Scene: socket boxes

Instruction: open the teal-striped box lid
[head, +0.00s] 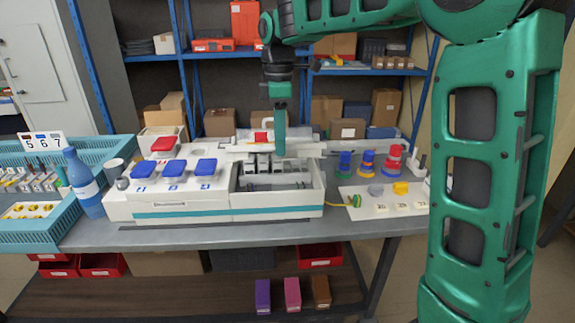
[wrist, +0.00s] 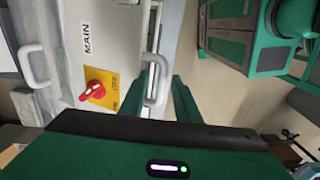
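The white box with a teal stripe (head: 230,212) stands on the bench in the head view. Its right compartment shows an uncovered grey interior. A white panel with a red knob (head: 262,137) lies behind that compartment and looks like the lid swung back. In the wrist view the panel (wrist: 107,45) carries the word MAIN, a red switch (wrist: 93,91) on a yellow plate, and two handles. My gripper (wrist: 158,78) has its fingers on either side of the nearer handle (wrist: 153,99); they look apart, and contact is unclear. In the head view, my gripper (head: 280,152) hangs at the panel.
Blue covers (head: 174,168) sit on the box's left part. A blue bottle (head: 85,184) and teal crate (head: 40,232) stand left. Coloured ring stacks (head: 367,164) and a yellow block (head: 400,187) stand right. Shelving is behind the bench.

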